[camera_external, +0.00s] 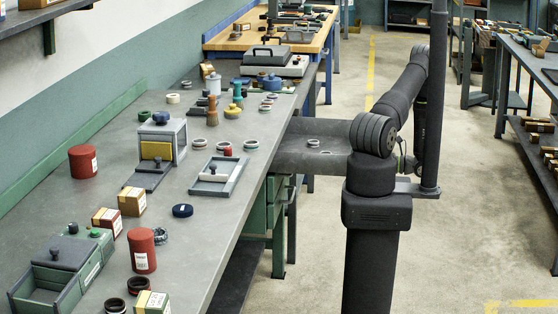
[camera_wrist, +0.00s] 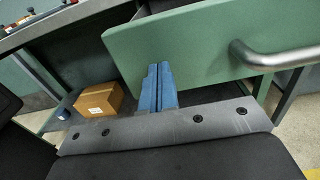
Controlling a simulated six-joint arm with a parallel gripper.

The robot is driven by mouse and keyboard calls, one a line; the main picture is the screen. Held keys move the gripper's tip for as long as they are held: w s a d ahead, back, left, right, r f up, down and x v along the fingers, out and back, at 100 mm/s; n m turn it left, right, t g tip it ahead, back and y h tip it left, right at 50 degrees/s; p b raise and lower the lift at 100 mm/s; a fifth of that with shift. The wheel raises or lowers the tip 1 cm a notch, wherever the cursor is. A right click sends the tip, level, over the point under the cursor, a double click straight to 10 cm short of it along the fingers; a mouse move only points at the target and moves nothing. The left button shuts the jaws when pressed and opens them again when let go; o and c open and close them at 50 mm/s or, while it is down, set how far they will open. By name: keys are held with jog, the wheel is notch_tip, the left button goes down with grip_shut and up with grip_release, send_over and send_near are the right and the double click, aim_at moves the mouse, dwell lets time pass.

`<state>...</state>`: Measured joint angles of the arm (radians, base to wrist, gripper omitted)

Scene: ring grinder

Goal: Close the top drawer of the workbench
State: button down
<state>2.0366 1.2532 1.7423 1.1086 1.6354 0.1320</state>
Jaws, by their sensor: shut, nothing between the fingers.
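The top drawer (camera_external: 300,158) of the workbench (camera_external: 222,135) is pulled out from the bench's right side, and a small ring (camera_external: 314,142) lies in it. In the wrist view, the drawer's green front panel (camera_wrist: 200,40) fills the upper part, with a metal bar handle (camera_wrist: 280,58) at right. My gripper (camera_wrist: 158,68) has blue fingers pressed together, with nothing between them. They overlap the panel's lower edge, left of the handle; I cannot tell whether they touch it. In the external view my arm stands to the right of the drawer and hides the gripper.
A cardboard box (camera_wrist: 100,98) sits on a shelf under the bench. The benchtop holds several jars, rings, boxes and trays, including a red cylinder (camera_external: 143,250). Another bench (camera_external: 535,60) stands at right. The floor (camera_external: 470,190) between is clear.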

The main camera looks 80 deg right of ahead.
jog(key=shift+w, duration=0.15)
jog(key=w, duration=2.8)
jog(key=shift+w, duration=0.95)
jog(key=shift+w+r, duration=0.1)
jog(key=shift+w, duration=0.15)
jog(key=s, duration=1.4)
jog(key=shift+s, duration=0.3)
jog(key=w, duration=1.4)
jog(key=shift+w, duration=0.1)
